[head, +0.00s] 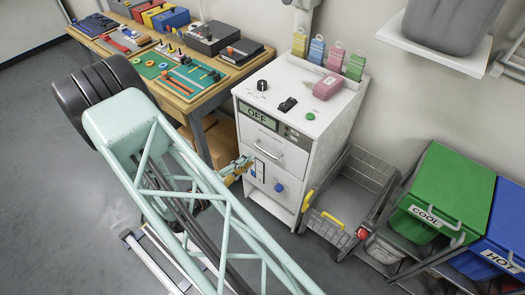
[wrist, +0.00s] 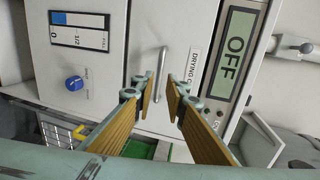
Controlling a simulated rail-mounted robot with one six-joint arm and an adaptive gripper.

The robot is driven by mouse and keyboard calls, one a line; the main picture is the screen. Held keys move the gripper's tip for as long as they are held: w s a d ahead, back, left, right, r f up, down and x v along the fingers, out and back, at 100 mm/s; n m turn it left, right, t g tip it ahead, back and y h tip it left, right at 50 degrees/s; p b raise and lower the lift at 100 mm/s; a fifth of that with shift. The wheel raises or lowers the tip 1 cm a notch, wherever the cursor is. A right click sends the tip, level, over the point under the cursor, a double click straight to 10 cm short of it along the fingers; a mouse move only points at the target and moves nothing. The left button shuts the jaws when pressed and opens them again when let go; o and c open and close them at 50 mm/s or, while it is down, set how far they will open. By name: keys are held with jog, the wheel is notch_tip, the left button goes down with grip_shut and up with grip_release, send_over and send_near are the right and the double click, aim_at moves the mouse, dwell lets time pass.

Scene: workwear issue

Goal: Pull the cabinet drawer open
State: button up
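The white cabinet (head: 330,123) stands against the wall, with a closed drawer (head: 260,145) below an "OFF" display. A curved metal handle (head: 268,148) is on the drawer front. In the head view my gripper (head: 241,167) is in front of the cabinet, just left of and below the handle. In the wrist view, which is turned sideways, the handle (wrist: 161,72) appears between the tips of my gripper (wrist: 153,93). The two yellow-padded fingers are open and hold nothing. The fingertips seem short of the handle; the exact gap cannot be told.
Below the drawer is a panel with a blue knob (head: 279,187). A wire basket cart (head: 345,190) stands close on the cabinet's right, beside the green COOL bin (head: 450,190). A wooden table (head: 215,92) with tool trays is at left. Floor in front is partly hidden by my arm.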

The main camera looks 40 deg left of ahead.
aim_at(262, 150)
jog(key=shift+b+x, duration=0.45)
jog(key=shift+x, duration=4.4)
grip_shut()
